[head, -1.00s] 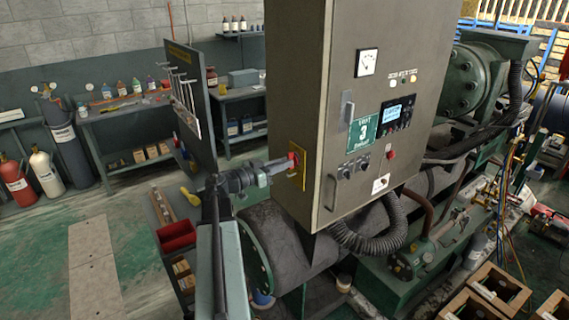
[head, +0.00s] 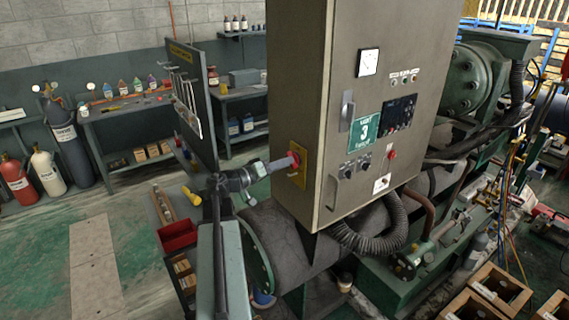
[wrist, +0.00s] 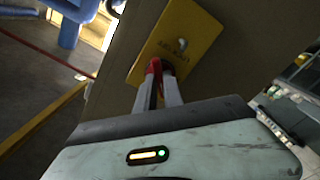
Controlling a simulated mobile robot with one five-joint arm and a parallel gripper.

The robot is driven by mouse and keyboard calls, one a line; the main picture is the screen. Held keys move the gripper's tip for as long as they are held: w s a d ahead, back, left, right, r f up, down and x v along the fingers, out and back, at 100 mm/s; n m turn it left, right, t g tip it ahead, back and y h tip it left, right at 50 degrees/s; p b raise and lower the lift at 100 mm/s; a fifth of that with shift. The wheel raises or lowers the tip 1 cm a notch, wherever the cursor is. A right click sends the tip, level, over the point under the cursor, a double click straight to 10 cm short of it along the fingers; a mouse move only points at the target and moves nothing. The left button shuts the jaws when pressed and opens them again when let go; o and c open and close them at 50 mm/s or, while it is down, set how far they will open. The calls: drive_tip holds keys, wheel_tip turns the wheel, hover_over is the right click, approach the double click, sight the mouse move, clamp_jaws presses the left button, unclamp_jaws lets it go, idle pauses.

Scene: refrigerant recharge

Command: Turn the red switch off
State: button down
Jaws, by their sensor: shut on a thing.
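The red switch (head: 295,157) is on a yellow plate (head: 302,173) on the left side of the grey-brown cabinet (head: 297,75). My gripper (head: 285,163) reaches it from the left and is shut on it. In the wrist view the two fingers of my gripper (wrist: 162,73) close around the red handle (wrist: 152,68) in front of the yellow plate (wrist: 180,33). The fingers hide much of the handle. The small display (head: 400,108) on the cabinet front is dark.
A dark tool board (head: 196,105) stands upright close to the left of my arm. A red bin (head: 177,235) sits low beside it. Open floor lies at the left.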

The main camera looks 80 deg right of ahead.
drive_tip(key=n, duration=0.4)
drive_tip(key=shift+n, duration=0.3)
drive_tip(key=n, duration=0.3)
drive_tip(key=c, duration=1.5)
unclamp_jaws()
drive_tip(key=shift+w, duration=0.1)
drive_tip(key=shift+c, duration=0.2)
drive_tip(key=shift+a, duration=0.1)
drive_tip(key=v, duration=0.8)
drive_tip(key=shift+w+a, duration=0.3)
